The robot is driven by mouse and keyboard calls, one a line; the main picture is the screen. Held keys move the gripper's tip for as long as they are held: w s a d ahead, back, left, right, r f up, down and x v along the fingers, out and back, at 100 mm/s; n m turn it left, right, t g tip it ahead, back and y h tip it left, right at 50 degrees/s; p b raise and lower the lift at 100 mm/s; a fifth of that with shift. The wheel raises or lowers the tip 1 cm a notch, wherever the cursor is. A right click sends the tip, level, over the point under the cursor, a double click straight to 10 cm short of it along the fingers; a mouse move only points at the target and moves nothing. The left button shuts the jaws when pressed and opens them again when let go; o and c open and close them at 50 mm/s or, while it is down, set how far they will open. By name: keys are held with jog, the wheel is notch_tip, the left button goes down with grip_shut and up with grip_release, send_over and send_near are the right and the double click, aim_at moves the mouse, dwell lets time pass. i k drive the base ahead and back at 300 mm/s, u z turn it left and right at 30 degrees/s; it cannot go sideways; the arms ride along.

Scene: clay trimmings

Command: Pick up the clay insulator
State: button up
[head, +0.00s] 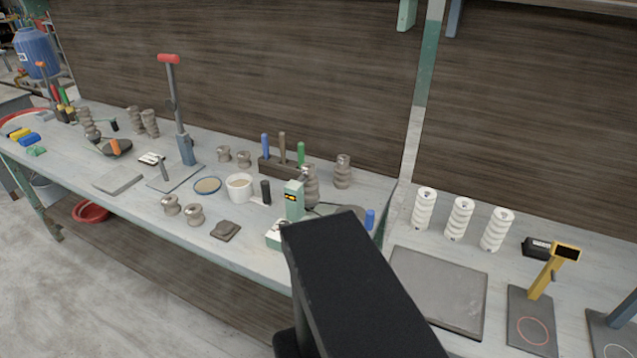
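Several grey-brown ribbed clay insulators stand on the long bench in the head view. Two short ones are near the front, one (170,205) and another (194,215). Two more short ones stand behind, one (224,153) and another (243,158). A taller one (342,171) stands at the back right, and another tall one (311,186) is partly hidden by a green device. More tall ones (150,123) stand at the far left. I cannot tell which one the task means. My black arm covers the lower middle; my gripper is not visible.
White ribbed insulators (459,218) and a grey slab (437,290) are on the right-hand bench.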

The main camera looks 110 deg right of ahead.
aim_at(311, 190)
jog(key=z, duration=3.05)
jog(key=i, duration=0.2)
jog(key=u, duration=1.05)
jog(key=i, duration=0.8)
jog(key=z, duration=0.2)
